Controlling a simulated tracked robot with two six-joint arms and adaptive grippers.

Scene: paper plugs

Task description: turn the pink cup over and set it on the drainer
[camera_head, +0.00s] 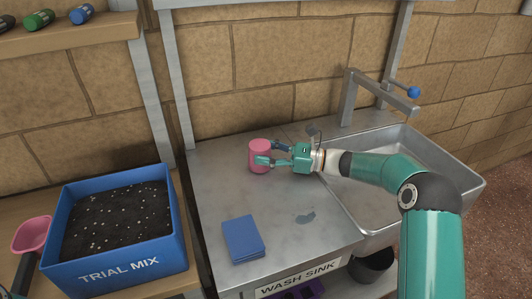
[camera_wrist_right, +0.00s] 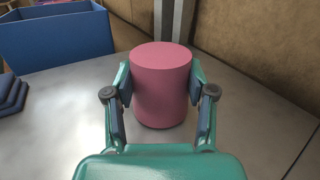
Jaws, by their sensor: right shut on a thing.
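The pink cup (camera_head: 259,157) is upright on its axis over the metal drainer (camera_head: 215,190), left of the sink basin. In the right wrist view the cup (camera_wrist_right: 162,85) shows a flat, closed end on top, so its mouth faces down. Its lower edge is at or very close to the metal; I cannot tell if it touches. My right gripper (camera_head: 268,154) comes from the right and is shut on the cup's sides, one finger on each side. In the wrist view the right gripper (camera_wrist_right: 161,105) has the cup between its pads.
A blue folded cloth (camera_head: 243,239) lies on the drainer's front. The sink basin (camera_head: 455,180) and tap (camera_head: 380,92) are at the right. A blue crate of dark mix (camera_head: 130,264) and a pink scoop (camera_head: 32,235) stand left. A wall post rises behind the cup.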

